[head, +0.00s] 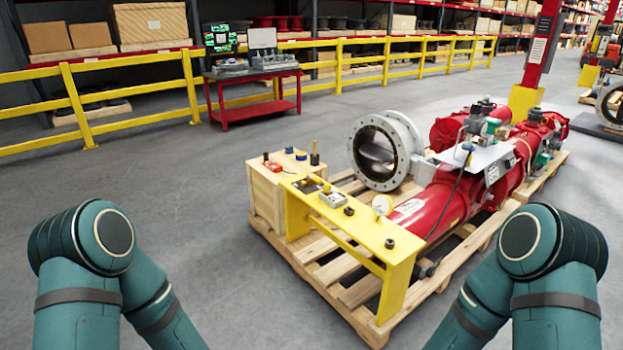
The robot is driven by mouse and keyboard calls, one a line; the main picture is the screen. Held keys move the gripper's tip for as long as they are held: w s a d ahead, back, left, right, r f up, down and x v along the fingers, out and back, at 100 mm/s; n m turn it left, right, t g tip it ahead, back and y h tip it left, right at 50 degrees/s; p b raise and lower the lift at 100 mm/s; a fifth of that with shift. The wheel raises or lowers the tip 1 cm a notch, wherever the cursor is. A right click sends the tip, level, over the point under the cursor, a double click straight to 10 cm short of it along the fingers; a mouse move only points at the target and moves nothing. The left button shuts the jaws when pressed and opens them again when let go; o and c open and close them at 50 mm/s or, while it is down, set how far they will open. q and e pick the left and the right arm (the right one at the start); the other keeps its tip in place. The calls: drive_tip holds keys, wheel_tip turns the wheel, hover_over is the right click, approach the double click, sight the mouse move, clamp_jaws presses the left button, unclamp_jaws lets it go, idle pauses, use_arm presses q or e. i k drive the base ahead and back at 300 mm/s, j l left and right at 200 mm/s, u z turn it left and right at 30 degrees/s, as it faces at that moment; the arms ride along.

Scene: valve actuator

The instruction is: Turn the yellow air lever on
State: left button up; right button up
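A red valve actuator (437,203) lies on a wooden pallet (360,292), with a grey round flanged valve (411,130) at its left. In front of it stands a yellow bracket (345,238) carrying a round white gauge (382,205), a small light-grey box (333,199) and dark fittings. Neither gripper is in view.
A wooden crate (266,196) with small tools on top stands at the pallet's left end. A red cart (253,96) stands behind, before a yellow railing (130,106). A red post with yellow base (525,101) stands behind the actuator. The floor left of the pallet is clear.

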sight(317, 180)
drive_tip(key=i+z, duration=0.2)
drive_tip(key=z, duration=0.2)
drive_tip(key=i+j+z, duration=0.2)
drive_tip(key=z, duration=0.15)
drive_tip(key=i+j+z, duration=0.15)
drive_tip(key=z, duration=0.25)
drive_tip(key=i+j+z, duration=0.2)
drive_tip(key=i+j, duration=0.15)
drive_tip(key=j, duration=0.3)
drive_tip(key=i+j+z, duration=0.1)
drive_tip(key=j, duration=0.2)
drive_tip(key=i+j, duration=0.15)
drive_tip(key=j, duration=0.15)
drive_tip(key=i+j, duration=0.2)
drive_tip(key=j, duration=0.15)
drive_tip(key=i+j+z, duration=0.1)
drive_tip(key=j, duration=0.2)
drive_tip(key=i, duration=0.05)
